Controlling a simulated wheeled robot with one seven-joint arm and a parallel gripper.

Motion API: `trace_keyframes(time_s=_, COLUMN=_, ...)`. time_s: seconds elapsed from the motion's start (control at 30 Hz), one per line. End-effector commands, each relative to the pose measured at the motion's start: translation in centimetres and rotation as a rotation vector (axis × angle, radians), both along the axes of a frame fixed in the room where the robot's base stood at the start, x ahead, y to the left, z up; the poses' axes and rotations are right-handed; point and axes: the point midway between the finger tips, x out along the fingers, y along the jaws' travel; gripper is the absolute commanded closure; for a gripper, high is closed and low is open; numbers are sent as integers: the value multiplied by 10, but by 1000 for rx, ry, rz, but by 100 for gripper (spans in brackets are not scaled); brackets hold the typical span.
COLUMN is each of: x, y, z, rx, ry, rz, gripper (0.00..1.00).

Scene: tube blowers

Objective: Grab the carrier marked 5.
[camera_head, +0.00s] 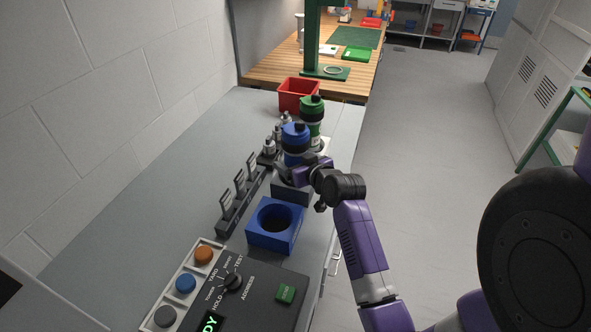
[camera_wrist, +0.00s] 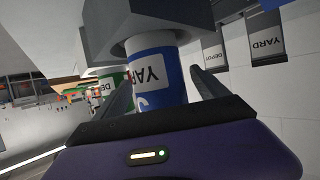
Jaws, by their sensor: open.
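A blue carrier (camera_head: 295,145) with a dark cap stands upright on the bench. In the wrist view the blue carrier (camera_wrist: 152,62) shows an upside-down YARD label and part of a white mark that I cannot read surely as a number. A green carrier (camera_head: 312,110) stands just behind it; its label shows partly in the wrist view (camera_wrist: 113,80). My gripper (camera_wrist: 162,84) is open, with one finger on each side of the blue carrier's body. Gaps show between the fingers and the carrier. My wrist hides the lower part of the blue carrier in the head view.
A blue block with a round hole (camera_head: 275,226) stands nearer on the bench. A dark control panel (camera_head: 255,285) is in front. A rack of labelled cards (camera_head: 240,200) and small bottles (camera_head: 270,146) stand left. A red bin (camera_head: 297,96) is behind.

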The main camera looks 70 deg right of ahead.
Motion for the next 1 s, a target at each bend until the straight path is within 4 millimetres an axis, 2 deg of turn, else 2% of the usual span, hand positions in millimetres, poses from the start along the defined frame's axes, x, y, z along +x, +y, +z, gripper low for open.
trace_keyframes(time_s=0.13, x=0, y=0, z=0, rx=0, ry=0, rz=0, gripper=17)
trace_keyframes(time_s=0.53, x=-1, y=0, z=0, rx=0, ry=0, rz=-1, gripper=95)
trace_keyframes(time_s=0.83, x=0, y=0, z=3, rx=-2, ry=-1, rz=-1, gripper=95)
trace_keyframes(time_s=1.0, x=0, y=-1, z=14, rx=-6, ry=-2, rz=0, gripper=95)
